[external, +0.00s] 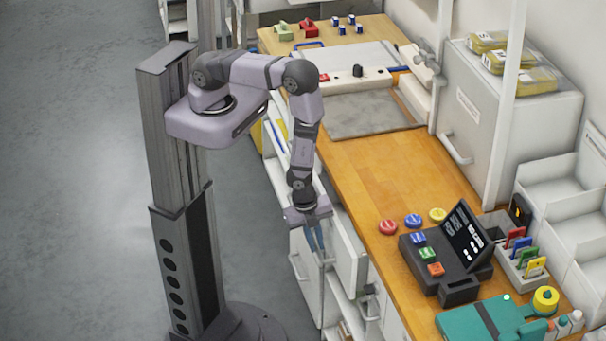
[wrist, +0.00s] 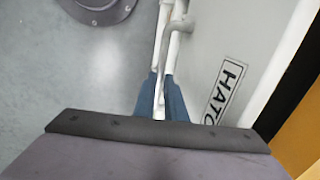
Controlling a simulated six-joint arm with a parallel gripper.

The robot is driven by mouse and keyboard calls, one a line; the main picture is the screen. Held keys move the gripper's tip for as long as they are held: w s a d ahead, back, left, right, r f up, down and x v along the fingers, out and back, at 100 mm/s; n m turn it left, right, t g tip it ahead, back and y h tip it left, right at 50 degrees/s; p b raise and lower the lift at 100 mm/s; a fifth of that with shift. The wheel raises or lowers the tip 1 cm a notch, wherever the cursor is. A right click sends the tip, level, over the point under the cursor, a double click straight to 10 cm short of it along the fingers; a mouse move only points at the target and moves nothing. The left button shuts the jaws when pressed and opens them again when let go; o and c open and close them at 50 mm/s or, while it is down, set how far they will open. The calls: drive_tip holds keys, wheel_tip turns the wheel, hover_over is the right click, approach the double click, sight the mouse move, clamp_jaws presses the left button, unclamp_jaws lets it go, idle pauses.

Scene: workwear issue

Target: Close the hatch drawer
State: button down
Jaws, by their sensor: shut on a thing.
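In the wrist view, the hatch drawer is a white front (wrist: 235,50) with a black-framed label reading "HATC", the rest cut off. A grey bar handle (wrist: 178,28) runs along it. My gripper's blue fingers (wrist: 160,97) are shut on the handle, one on each side of it. In the external view, my gripper (external: 314,238) reaches down beside the wooden counter's front edge, at white cabinet fronts below the worktop. A white front (external: 306,285) there stands out from the counter. The drawer's inside is not clearly visible.
More open white fronts and shelves (external: 345,250) sit under the counter, close to my gripper. The grey floor (external: 75,180) at left is clear.

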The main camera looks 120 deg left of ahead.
drive_tip(key=c, duration=1.8)
unclamp_jaws()
drive_tip(key=shift+r, duration=0.15)
drive_tip(key=shift+s+d+r, duration=0.15)
drive_tip(key=shift+r, duration=1)
drive_tip(key=shift+s+d+r, duration=0.2)
drive_tip(key=shift+r, duration=0.95)
drive_tip(key=shift+s+d+r, duration=0.15)
drive_tip(key=shift+r, duration=1)
